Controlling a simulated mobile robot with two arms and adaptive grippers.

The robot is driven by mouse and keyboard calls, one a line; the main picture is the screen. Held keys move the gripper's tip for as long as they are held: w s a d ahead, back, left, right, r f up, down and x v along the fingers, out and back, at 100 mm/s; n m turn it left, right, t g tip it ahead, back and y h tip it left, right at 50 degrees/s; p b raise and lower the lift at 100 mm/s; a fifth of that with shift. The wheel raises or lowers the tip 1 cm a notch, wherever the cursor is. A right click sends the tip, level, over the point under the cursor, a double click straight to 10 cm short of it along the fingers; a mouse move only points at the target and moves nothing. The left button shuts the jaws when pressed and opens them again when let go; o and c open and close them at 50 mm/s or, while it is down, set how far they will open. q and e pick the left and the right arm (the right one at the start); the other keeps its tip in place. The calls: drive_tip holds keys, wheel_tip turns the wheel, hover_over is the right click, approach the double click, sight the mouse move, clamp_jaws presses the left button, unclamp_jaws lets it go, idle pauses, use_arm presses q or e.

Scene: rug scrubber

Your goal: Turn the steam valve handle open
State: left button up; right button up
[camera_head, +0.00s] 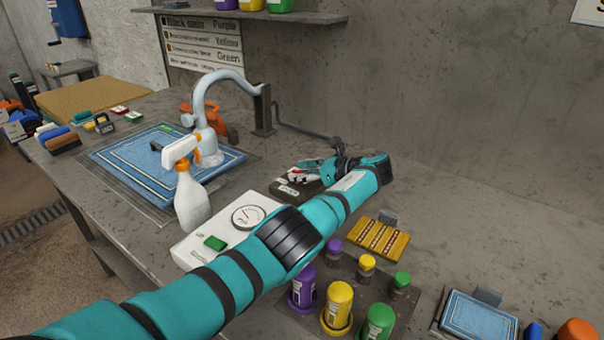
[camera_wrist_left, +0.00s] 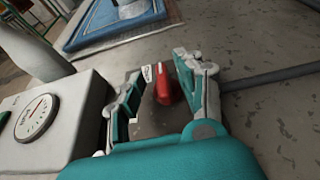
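In the head view the dark valve block (camera_head: 297,190) with a white label stands beside the gauge box. My left gripper (camera_head: 318,168) is over it and hides most of the handle. Whether a finger touches the handle cannot be told. My right gripper is not in view.
A white box with a dial gauge (camera_head: 248,216) and green button stands left of the valve. A white spray bottle (camera_head: 190,200) and a blue rug (camera_head: 140,170) lie beyond. Several coloured bottles (camera_head: 338,305) stand in front.

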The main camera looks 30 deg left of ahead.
use_arm(q)
drive_tip(key=v, duration=1.2)
